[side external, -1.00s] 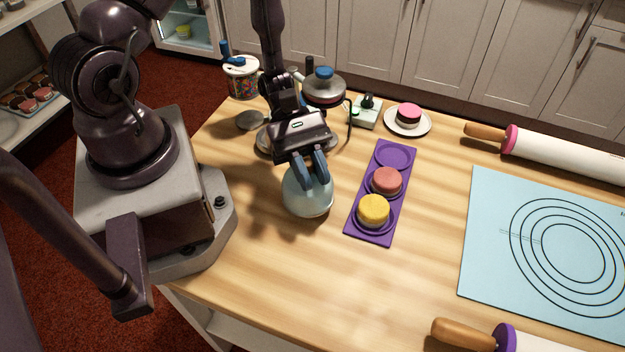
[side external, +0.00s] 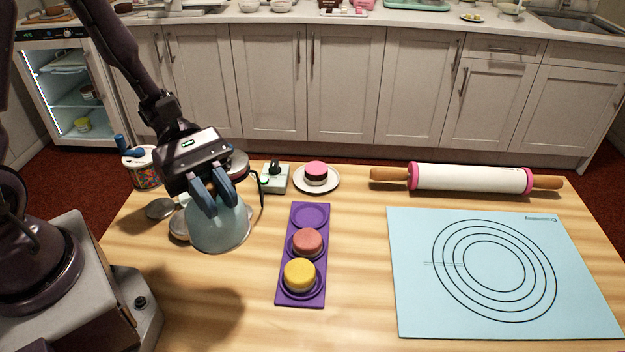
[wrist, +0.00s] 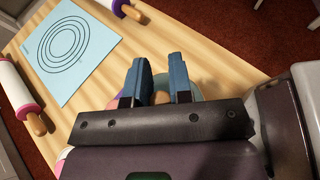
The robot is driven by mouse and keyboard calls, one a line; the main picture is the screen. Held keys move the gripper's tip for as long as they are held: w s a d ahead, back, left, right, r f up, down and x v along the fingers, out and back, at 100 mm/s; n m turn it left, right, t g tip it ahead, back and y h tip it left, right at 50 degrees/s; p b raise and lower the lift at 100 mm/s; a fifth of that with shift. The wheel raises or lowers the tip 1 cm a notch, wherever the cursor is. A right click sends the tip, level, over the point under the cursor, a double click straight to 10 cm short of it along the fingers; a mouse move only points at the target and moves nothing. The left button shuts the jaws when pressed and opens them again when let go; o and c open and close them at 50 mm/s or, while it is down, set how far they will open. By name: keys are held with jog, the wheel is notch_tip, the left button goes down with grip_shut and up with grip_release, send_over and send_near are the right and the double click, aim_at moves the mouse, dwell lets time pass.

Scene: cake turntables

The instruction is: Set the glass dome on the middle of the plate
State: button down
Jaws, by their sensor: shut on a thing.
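The pale blue, see-through glass dome (side external: 222,228) hangs or stands upright left of the purple tray; I cannot tell whether its rim touches the table. My gripper (side external: 213,197) points down and is shut on the top of the dome. In the wrist view my gripper (wrist: 160,92) has its two blue fingers close around a tan, knob-like part. The white plate (side external: 333,187) is at the back of the table, right of the dome and apart from it. A small pink-topped cake (side external: 316,171) sits on the plate.
A purple tray (side external: 291,293) with a red cake (side external: 307,242) and a yellow cake (side external: 299,274) lies between the dome and the blue mat (side external: 405,300). A pale green device (side external: 274,180) stands left of the plate. A sprinkle jar (side external: 141,170) and a rolling pin (side external: 470,178) are at the back.

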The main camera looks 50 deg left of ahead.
jog(key=shift+w+a+r, duration=0.15)
jog(key=shift+w+r, duration=0.35)
jog(key=shift+r, duration=0.15)
jog(key=w+a+n+t+y, duration=0.1)
jog(key=w+a+n+t, duration=0.25)
jog(key=w, duration=0.65)
jog(key=w+a+n+t+y, duration=0.25)
jog(key=w+a, duration=0.25)
jog(key=w, duration=0.6)
jog(key=w+a+n+t, duration=0.3)
jog(key=w+a, duration=0.1)
jog(key=w, duration=0.6)
jog(key=shift+s+a+f, duration=0.1)
jog(key=shift+s+f, duration=0.05)
jog(key=shift+f, duration=3.6)
jog(key=shift+s+f, duration=0.1)
jog(key=shift+f, duration=3.65)
jog(key=shift+f, duration=0.1)
jog(key=c, duration=1)
grip_release()
